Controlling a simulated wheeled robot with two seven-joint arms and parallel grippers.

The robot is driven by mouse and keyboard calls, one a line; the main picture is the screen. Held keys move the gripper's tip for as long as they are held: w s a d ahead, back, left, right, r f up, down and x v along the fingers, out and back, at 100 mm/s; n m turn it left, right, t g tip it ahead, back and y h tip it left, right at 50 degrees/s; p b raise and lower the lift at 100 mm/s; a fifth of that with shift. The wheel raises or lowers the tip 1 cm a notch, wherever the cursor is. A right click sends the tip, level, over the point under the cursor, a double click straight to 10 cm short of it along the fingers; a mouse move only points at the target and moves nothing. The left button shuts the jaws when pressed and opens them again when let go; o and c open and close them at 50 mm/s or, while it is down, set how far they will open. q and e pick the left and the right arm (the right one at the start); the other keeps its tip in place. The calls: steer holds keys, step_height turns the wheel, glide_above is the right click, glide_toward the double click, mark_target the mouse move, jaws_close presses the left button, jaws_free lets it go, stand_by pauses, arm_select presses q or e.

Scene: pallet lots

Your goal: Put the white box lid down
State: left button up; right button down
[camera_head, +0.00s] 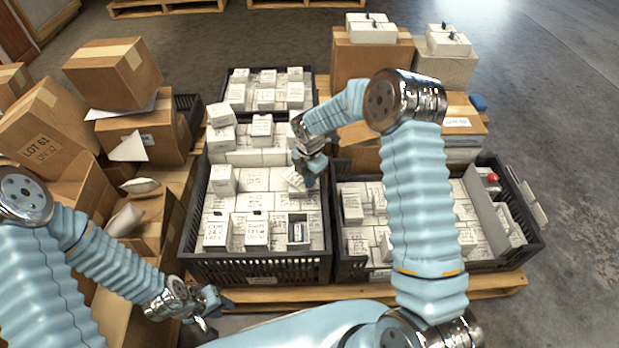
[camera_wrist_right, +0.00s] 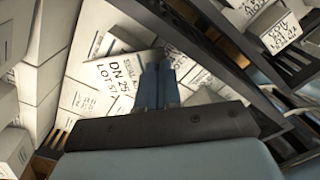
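My right gripper (camera_head: 310,172) is over the left black crate, near its right wall. Its two fingers (camera_wrist_right: 158,84) are close together at the edge of a white box lid (camera_wrist_right: 118,72) with printed lettering, and appear shut on it. In the head view the lid (camera_head: 294,180) is tilted beside the fingers, over white boxes; the gripper hides part of it. An open white box (camera_head: 298,232) with a dark inside stands in the crate's front right corner. My left gripper (camera_head: 212,312) is open and empty, low in front of the crate.
The left black crate (camera_head: 258,270) holds many white boxes, stacked higher at the back. A right black crate (camera_head: 520,250) holds more boxes and a grey divider. Brown cartons (camera_head: 112,72) are piled at left. Taller cartons (camera_head: 362,62) stand behind.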

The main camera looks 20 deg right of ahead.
steer(key=c, duration=1.8)
jaws_free()
steer(key=shift+f, duration=0.1)
steer(key=o, duration=0.5)
step_height(320, 180, up, 12)
steer(key=shift+r+p, duration=0.2)
steer(key=shift+p, duration=0.3)
